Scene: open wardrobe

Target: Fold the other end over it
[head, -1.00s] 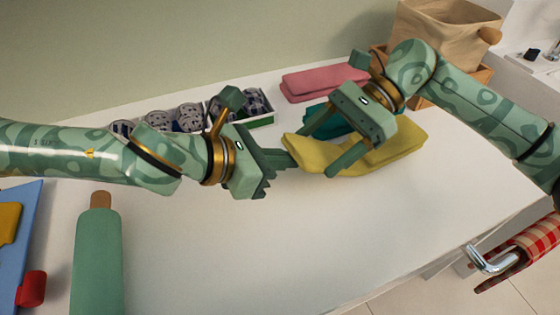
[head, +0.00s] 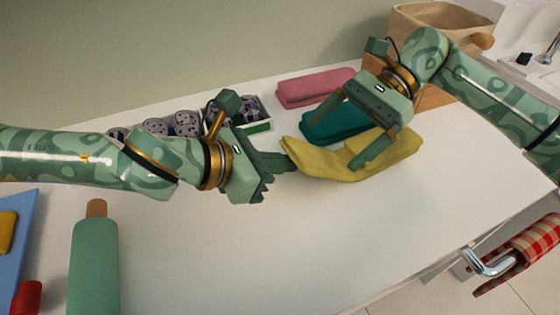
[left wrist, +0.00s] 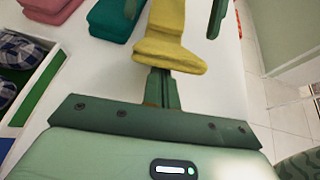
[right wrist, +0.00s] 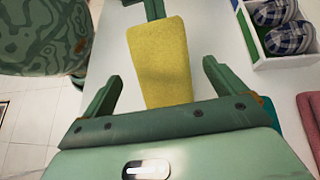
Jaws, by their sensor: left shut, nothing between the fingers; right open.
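A yellow cloth (head: 335,164) lies on the white worktop. Its right part looks layered, and its left end reaches as a flat tongue towards my left gripper (head: 292,163). My left gripper is shut and empty, with its fingertips at that left end; in the left wrist view the cloth (left wrist: 170,50) lies right beyond the fingertips (left wrist: 160,74). Whether they touch it I cannot tell. My right gripper (head: 333,144) is open above the cloth, its fingers apart. In the right wrist view the cloth (right wrist: 160,62) shows between the open fingers, held by neither.
A teal folded cloth (head: 325,125) and a pink one (head: 312,88) lie behind the yellow cloth. A white box (head: 262,128) of patterned slippers stands at the back left. A green bottle (head: 93,262) is at the front left. The front middle of the worktop is clear.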

